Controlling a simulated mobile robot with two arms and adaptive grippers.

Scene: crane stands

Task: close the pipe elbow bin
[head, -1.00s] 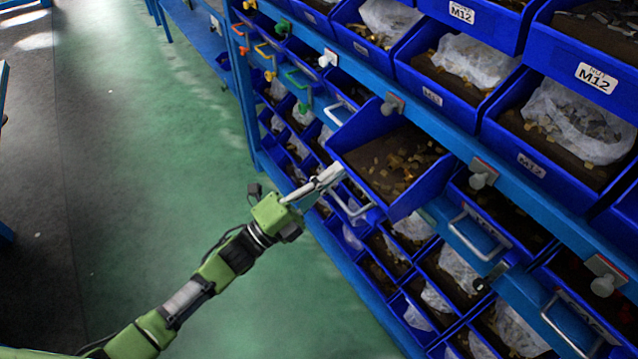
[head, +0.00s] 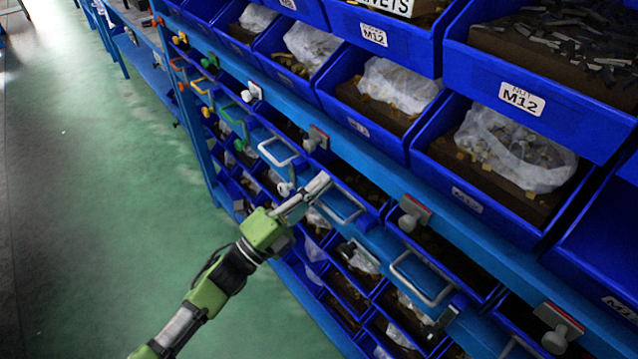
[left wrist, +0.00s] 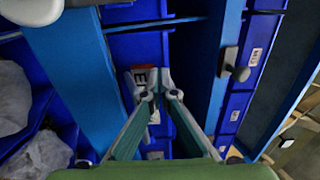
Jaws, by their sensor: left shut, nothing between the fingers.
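The bin at my left gripper, which I take for the pipe elbow bin, is blue with a grey handle (head: 342,204). It sits in the rack, about in line with its neighbours. Its name label is not readable in the head view, and its inside is mostly hidden by the rail and the gripper. My left gripper (head: 324,182) is shut and empty, its tips at the bin's upper front; I cannot tell if they touch it. In the left wrist view the closed fingertips (left wrist: 160,88) lie before a blue front with a partly hidden white label (left wrist: 139,76). My right gripper is out of view.
Blue rack rails (head: 370,168) carry knobs, such as a white-and-red one (head: 413,213), near the gripper. Other handles (head: 421,279) stick out beside the bin. Open bins with bagged parts (head: 395,88) fill the rows above. The green floor (head: 110,190) at left is clear.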

